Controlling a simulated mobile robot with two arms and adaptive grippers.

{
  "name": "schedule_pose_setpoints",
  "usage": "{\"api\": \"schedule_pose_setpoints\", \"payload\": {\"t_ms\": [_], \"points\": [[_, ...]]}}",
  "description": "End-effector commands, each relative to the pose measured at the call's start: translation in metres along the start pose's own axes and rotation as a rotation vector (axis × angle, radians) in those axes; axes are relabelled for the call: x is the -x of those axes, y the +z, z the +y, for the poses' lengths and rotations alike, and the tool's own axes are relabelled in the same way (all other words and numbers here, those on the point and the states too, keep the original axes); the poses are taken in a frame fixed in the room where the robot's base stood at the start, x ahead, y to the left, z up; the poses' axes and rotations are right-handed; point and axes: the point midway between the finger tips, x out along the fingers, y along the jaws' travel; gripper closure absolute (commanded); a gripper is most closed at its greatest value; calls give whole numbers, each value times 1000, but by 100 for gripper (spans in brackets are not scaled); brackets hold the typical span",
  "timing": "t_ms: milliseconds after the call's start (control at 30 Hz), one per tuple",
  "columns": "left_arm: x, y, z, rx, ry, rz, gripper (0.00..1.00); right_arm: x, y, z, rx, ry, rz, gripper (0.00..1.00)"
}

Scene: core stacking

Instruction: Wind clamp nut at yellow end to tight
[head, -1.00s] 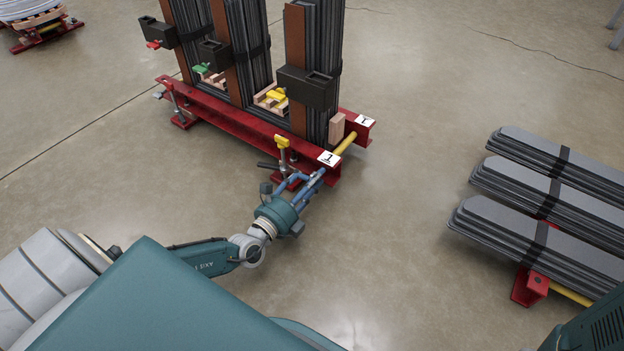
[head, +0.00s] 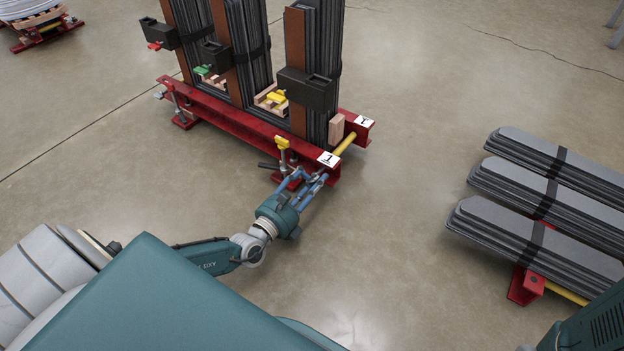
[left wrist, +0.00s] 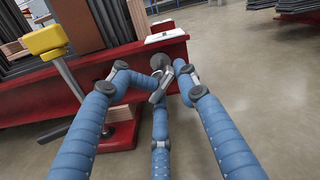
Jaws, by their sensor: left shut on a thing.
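My left gripper (head: 312,180) is at the near end of the red clamp beam (head: 236,116), below the white label marked 1 (head: 329,159). In the left wrist view its blue three-fingered hand (left wrist: 155,82) closes around the small grey clamp nut (left wrist: 158,62) on the beam's face. The fingers partly hide the nut, and its thread cannot be made out. A yellow bar (head: 347,143) runs between the beams at this end. A yellow-topped clamp handle (head: 282,143) stands left of the gripper and also shows in the left wrist view (left wrist: 47,38). My right gripper is out of view.
Tall dark lamination stacks (head: 322,45) with brown boards stand on the beams. Flat grey lamination stacks (head: 540,205) lie on red supports at the right. The floor (head: 410,180) between them is clear.

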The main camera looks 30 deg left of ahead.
Motion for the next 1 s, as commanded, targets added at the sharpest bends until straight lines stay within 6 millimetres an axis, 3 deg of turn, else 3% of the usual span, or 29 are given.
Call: {"api": "schedule_pose_setpoints", "payload": {"t_ms": [167, 500, 833, 1000], "points": [[1, -2, -5, -11, -8, 2, 100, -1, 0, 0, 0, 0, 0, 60], [1, -1, -6, -400, -9, 1, 100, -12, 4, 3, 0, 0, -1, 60], [1, -2, -6, -436, -9, 1, 100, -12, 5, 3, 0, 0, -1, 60], [1, 0, -6, -665, -9, 0, 100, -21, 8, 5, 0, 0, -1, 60]]}}
